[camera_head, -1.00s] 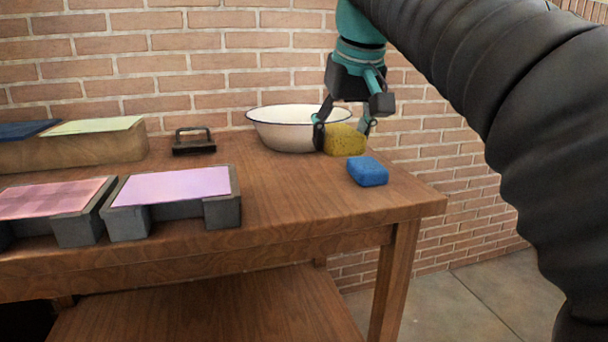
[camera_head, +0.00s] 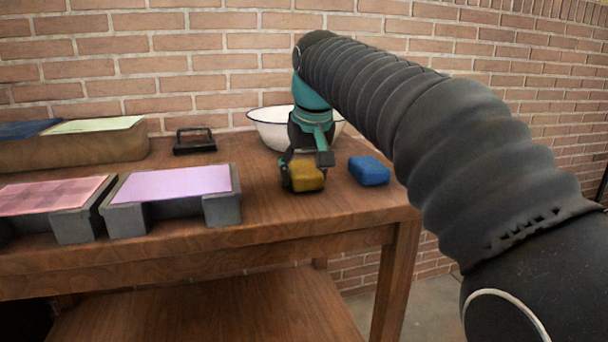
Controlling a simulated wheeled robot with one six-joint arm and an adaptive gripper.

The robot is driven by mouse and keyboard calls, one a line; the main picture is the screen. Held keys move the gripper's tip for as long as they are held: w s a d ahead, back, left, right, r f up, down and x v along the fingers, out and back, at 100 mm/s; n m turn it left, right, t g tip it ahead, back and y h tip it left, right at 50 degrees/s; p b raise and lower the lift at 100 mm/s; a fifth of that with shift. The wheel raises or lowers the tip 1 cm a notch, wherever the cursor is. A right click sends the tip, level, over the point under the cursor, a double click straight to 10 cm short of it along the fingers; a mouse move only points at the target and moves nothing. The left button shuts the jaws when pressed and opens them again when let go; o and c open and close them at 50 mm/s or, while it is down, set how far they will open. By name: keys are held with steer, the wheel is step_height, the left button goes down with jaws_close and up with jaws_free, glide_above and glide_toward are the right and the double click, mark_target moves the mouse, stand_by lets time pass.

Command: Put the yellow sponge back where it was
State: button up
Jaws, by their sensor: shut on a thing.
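The yellow sponge (camera_head: 308,176) is at the right part of the wooden table, in front of the white bowl and left of the blue sponge. My gripper (camera_head: 303,172) is shut on the yellow sponge. The sponge is at or just above the table top; I cannot tell whether it touches. The far finger is partly hidden by the sponge and the gripper body.
A blue sponge (camera_head: 369,170) lies just right of the yellow one. A white bowl (camera_head: 268,127) with a dark rim stands behind my gripper. Two grey presses (camera_head: 222,209) (camera_head: 75,229) stand at the left front. A black-handled block (camera_head: 194,146) lies behind them.

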steer(key=shift+f, duration=0.15)
steer(key=o, duration=1.1)
steer(key=p+v, duration=0.2)
steer(key=v, duration=1)
steer(key=shift+r, duration=0.2)
steer(key=shift+s+d+f+m+t+h, duration=0.2)
steer(key=shift+s+d+f+m, duration=0.35)
steer(key=shift+s+d+f, duration=2.95)
steer(key=shift+s+d+f+m+t+h, duration=0.35)
steer(key=shift+s+d+f, duration=1.15)
steer(key=shift+s+f, duration=3.8)
steer(key=shift+s+d+f+m+t+h, duration=0.1)
steer(key=shift+s+d+f+m, duration=0.6)
steer(key=shift+s+d+f, duration=3.75)
